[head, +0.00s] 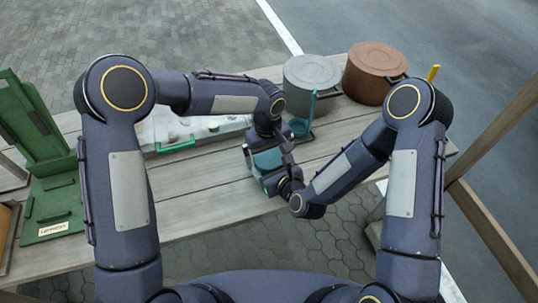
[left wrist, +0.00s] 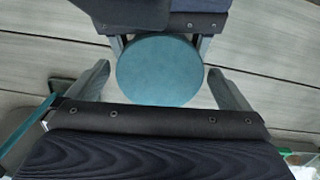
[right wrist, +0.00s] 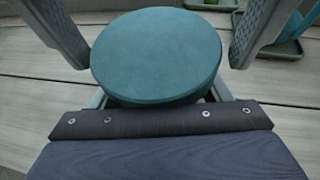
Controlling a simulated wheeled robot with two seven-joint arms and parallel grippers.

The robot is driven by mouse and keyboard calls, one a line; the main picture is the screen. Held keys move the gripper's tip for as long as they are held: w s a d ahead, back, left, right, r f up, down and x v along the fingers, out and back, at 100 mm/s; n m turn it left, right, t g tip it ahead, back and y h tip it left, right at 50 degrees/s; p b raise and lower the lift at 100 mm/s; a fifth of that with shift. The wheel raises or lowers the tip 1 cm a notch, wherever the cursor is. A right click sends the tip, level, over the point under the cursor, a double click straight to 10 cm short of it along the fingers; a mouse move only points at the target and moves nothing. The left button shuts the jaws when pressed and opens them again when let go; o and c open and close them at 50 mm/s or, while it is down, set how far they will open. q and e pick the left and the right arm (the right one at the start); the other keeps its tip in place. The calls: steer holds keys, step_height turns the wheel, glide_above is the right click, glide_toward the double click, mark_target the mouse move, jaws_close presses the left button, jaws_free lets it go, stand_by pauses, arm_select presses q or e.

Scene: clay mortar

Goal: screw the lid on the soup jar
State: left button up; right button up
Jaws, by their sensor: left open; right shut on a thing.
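A round, flat-topped teal lid (left wrist: 160,68) faces up in the left wrist view and also shows in the right wrist view (right wrist: 155,52). The soup jar's body under it is mostly hidden; I cannot tell whether the lid is seated or turned tight. My right gripper (right wrist: 158,98) is shut on the jar, its fingers at the sides below the lid's top. My left gripper (left wrist: 157,72) is open, with one finger on each side of the lid and a gap to both. In the head view the teal piece (head: 267,159) is between my two grippers, over the table's near part.
A grey pot (head: 311,72) and a brown pot (head: 374,68) stand at the table's back right. A teal utensil (head: 313,106) stands by the grey pot. A shallow tray (head: 180,147) lies left of my left gripper. A green stand (head: 45,150) is at far left. Bare planks (head: 195,205) lie in front.

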arm_select(q)
step_height(320, 180, up, 4)
steer(key=shift+r, duration=0.1)
steer(key=shift+w, duration=0.1)
steer(key=shift+c, duration=0.3)
steer(key=shift+r+n, duration=1.7)
steer(key=shift+f, duration=0.1)
steer(key=shift+f, duration=3.95)
steer(key=shift+c, duration=0.5)
